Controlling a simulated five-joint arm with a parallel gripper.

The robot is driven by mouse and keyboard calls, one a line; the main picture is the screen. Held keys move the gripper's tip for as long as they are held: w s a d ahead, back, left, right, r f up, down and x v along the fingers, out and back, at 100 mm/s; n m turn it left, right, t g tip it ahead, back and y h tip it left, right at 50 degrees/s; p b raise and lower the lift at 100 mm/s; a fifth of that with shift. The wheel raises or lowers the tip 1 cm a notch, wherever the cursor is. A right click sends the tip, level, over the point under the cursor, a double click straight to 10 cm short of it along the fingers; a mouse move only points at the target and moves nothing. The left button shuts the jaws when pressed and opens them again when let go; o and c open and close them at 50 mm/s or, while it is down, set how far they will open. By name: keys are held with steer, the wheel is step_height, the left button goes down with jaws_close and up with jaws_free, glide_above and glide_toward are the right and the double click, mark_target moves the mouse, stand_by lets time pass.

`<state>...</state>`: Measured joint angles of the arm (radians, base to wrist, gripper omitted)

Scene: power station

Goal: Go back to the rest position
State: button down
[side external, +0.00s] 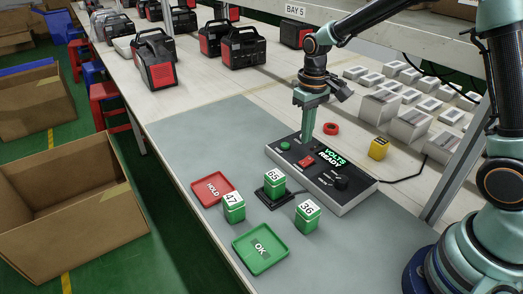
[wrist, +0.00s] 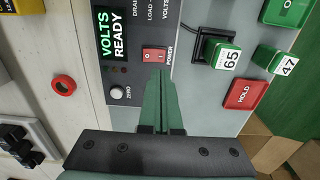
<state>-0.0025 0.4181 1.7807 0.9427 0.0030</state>
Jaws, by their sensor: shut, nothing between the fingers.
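My gripper (side external: 308,139) points down over the back part of the tester box (side external: 352,198), its fingers shut and empty. In the wrist view the shut fingertips (wrist: 160,74) are close beside the red power switch (wrist: 154,55); whether they touch the box is unclear. The lit screen (side external: 334,156) reads VOLTS READY. A green battery block marked 65 (side external: 274,184) stands on a black pad in front of the box. Block 47 (side external: 233,213) stands at the edge of the red HOLD tray (side external: 205,186). Block 36 (side external: 307,221) stands on the grey mat.
The green OK tray (side external: 239,245) is empty at the mat's front. A red ring (side external: 331,129) and a yellow block (side external: 379,148) lie behind the box. Several white boxes (side external: 410,124) stand at right, black-red power stations (side external: 157,72) at the back left. The mat's left side is clear.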

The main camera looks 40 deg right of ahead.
steer(key=s+r+t, duration=0.5)
steer(key=s+r, duration=0.8)
steer(key=s, duration=0.1)
steer(key=shift+t, duration=0.3)
